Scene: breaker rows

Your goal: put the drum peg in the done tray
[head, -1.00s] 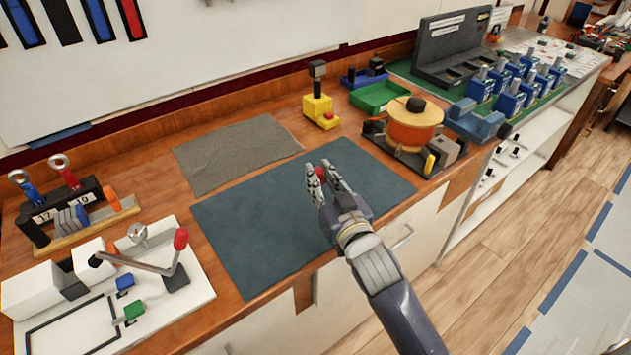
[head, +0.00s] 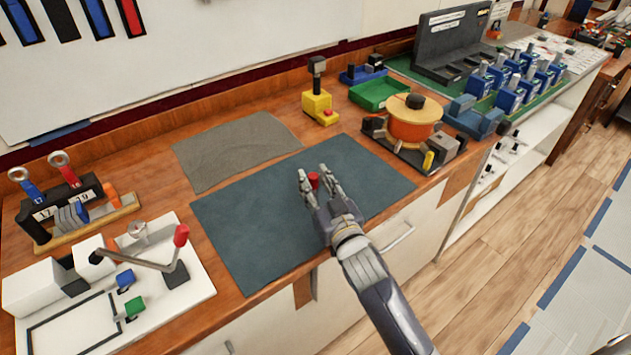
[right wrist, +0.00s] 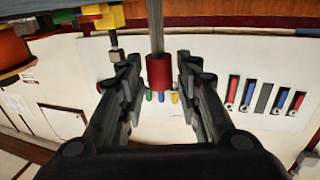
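A peg with a red head (head: 314,180) sits between the fingers of my right gripper (head: 315,176), above the dark mat. In the right wrist view its red head (right wrist: 159,72) and grey shaft show between the two fingers, which close in on it from both sides. The orange drum (head: 412,128) with a black knob stands on its base to the right. An open green tray (head: 380,95) lies behind the drum and looks empty. A blue tray (head: 352,80) holding dark items is behind it. No label marks either tray as done. My left gripper is out of view.
The dark teal mat (head: 250,225) is clear below my right gripper; a grey mat (head: 235,150) lies behind. A yellow block with a red button (head: 318,105) stands near the green tray. A white lever fixture (head: 110,300) is at the left, several blue breakers (head: 510,95) at the right.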

